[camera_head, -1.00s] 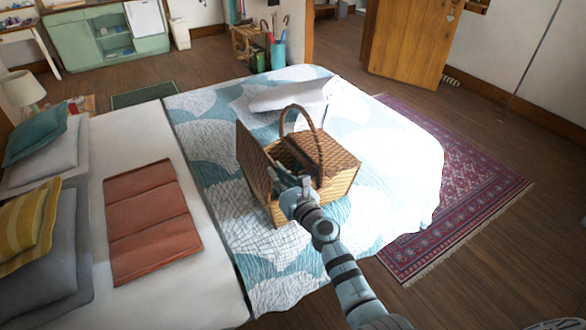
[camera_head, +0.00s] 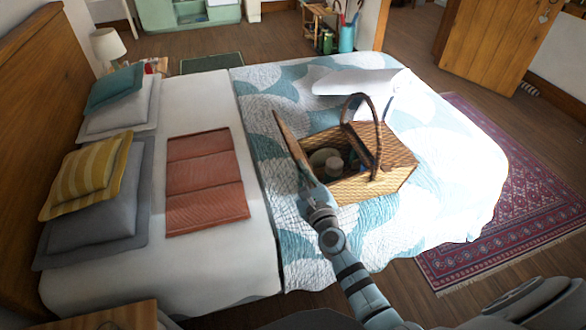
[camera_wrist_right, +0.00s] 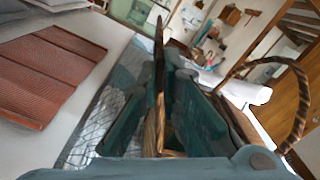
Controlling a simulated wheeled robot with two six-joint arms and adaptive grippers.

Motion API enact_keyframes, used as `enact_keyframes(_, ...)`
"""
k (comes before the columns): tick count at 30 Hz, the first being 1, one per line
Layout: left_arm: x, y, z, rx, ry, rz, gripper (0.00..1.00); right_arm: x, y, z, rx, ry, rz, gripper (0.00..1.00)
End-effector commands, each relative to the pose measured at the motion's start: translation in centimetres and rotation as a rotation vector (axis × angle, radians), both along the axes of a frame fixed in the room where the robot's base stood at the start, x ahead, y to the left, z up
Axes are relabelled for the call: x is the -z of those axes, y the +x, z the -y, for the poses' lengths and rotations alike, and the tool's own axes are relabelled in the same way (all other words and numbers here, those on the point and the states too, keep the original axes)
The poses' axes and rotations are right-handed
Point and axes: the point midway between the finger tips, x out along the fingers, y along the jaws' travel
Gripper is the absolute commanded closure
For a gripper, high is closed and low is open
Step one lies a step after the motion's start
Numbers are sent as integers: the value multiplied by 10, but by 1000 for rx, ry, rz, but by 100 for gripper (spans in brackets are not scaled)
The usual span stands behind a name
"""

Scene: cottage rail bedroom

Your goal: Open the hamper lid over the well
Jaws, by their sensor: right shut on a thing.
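The wicker hamper (camera_head: 385,182) stands on the bed with its arched handle (camera_head: 376,118) up. Its left lid (camera_head: 287,136) is raised, tilted outward to the left, and the well (camera_head: 341,158) under it shows pale round items inside. My right gripper (camera_head: 311,190) is at the near end of the raised lid. In the right wrist view the fingers (camera_wrist_right: 160,110) sit on both sides of the lid (camera_wrist_right: 158,60), seen edge-on. My left gripper is not in view.
The hamper rests on a blue and white quilt (camera_head: 275,100). A terracotta folded mat (camera_head: 205,180) lies to the left on the pale bedding, with pillows (camera_head: 95,180) beyond. A white folded cloth (camera_head: 360,82) lies behind the hamper. A red rug (camera_head: 500,190) is on the floor at right.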

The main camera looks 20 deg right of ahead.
Motion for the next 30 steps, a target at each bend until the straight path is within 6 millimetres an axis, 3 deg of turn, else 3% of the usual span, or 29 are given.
enact_keyframes(12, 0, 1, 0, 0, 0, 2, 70, 2, -1, 1, 4, -9, -3, 100)
enact_keyframes(13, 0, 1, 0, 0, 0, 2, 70, 2, -1, 1, 3, -9, -4, 90)
enact_keyframes(16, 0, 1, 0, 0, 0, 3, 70, 2, 0, 0, 1, -8, -3, 74)
enact_keyframes(26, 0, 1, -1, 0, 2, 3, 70, 1, -3, -1, 1, -7, -2, 74)
enact_keyframes(30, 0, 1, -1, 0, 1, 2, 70, 2, -26, -3, 1, -5, -4, 74)
